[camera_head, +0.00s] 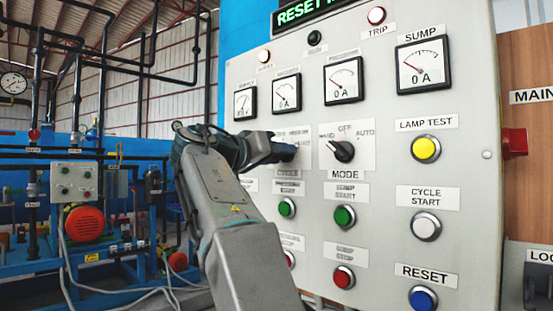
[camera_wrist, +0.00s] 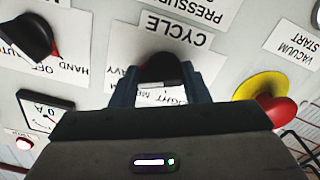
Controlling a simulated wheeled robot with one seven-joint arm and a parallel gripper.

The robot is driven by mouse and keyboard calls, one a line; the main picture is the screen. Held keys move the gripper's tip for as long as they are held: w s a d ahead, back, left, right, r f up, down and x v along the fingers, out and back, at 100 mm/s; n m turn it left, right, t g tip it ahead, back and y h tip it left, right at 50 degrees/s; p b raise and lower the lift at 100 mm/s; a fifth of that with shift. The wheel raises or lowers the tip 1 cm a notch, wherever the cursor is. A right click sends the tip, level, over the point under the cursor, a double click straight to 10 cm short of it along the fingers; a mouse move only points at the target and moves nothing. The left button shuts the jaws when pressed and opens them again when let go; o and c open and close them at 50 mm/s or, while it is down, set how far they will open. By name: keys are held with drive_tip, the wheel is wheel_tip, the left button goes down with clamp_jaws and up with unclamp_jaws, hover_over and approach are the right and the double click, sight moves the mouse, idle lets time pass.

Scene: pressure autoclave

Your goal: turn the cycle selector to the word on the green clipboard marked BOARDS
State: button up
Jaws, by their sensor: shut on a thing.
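The cycle selector is a black knob (camera_wrist: 160,66) under an upside-down CYCLE label (camera_wrist: 178,32) in the wrist view. My gripper (camera_wrist: 160,88) is shut on this knob, one finger on each side. In the head view my gripper (camera_head: 284,152) reaches the panel left of the MODE knob and hides most of the selector. The position words around the knob are partly covered; an ending like "AVY" and part of "LIGHT" show. Which word the knob points at cannot be told. No green clipboard marked BOARDS is in view.
The MODE knob (camera_head: 342,150) stands just right of my gripper. Green START buttons (camera_head: 345,216) and red STOP buttons (camera_head: 343,277) lie below. A red and yellow emergency-type button (camera_wrist: 270,101) is beside the selector in the wrist view. Gauges (camera_head: 344,80) sit above.

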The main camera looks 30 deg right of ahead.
idle(0.5)
drive_tip(key=o, duration=1)
drive_tip(key=v, duration=1.3)
drive_tip(key=shift+s+a+p, duration=0.1)
drive_tip(key=shift+a+p, duration=0.2)
drive_tip(key=shift+a, duration=0.1)
drive_tip(key=shift+r, duration=0.1)
